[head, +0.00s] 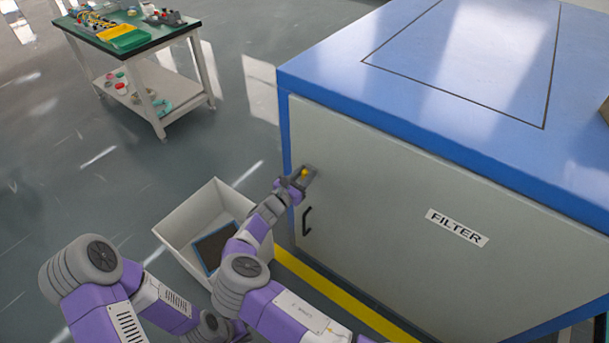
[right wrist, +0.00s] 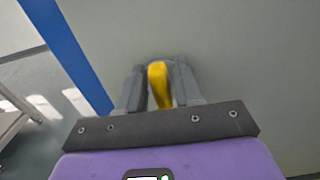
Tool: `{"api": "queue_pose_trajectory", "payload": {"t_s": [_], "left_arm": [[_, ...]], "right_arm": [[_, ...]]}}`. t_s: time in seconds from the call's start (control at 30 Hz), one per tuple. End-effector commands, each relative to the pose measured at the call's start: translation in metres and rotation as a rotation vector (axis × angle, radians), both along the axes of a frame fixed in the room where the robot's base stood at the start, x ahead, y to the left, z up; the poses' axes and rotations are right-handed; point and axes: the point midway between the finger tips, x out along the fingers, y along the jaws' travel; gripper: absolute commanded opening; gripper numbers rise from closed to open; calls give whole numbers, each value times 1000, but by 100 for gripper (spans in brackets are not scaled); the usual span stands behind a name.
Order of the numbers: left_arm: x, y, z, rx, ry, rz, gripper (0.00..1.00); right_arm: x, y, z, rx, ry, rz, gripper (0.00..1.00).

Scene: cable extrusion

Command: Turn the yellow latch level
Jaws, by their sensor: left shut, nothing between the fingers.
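The yellow latch (head: 304,172) is on the pale door of the blue-topped cabinet, near its left edge. In the right wrist view the latch (right wrist: 160,85) stands nearly upright in the picture, with a slight lean. My right gripper (head: 299,179) reaches to the door at the latch. In the right wrist view its dark fingers (right wrist: 160,92) lie close along both sides of the latch and appear shut on it. The latch's base is partly hidden behind the fingers. My left arm is folded at the lower left of the head view; its gripper does not show.
The cabinet door (head: 380,215) has a dark handle (head: 307,221) below the latch and a FILTER label (head: 457,228). A white bin (head: 177,236) with a dark panel (head: 213,247) stands on the floor beside my right arm. A green-topped cart (head: 150,36) stands farther back.

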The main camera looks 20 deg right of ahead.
Motion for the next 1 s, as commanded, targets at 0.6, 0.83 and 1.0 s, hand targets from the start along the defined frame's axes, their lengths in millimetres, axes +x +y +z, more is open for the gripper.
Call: {"api": "queue_pose_trajectory", "payload": {"t_s": [0.6, 0.83, 1.0], "left_arm": [[0, 0, 0, 0, 0, 0, 0], [0, 0, 0, 0, 0, 0, 0], [0, 0, -1, 0, 0, 0, 0]], "right_arm": [[-1, 0, 0, 37, -46, 0, 0], [-4, -2, -1, 129, -164, 0, 0], [-6, -4, -2, 225, -286, 1, 0]]}}
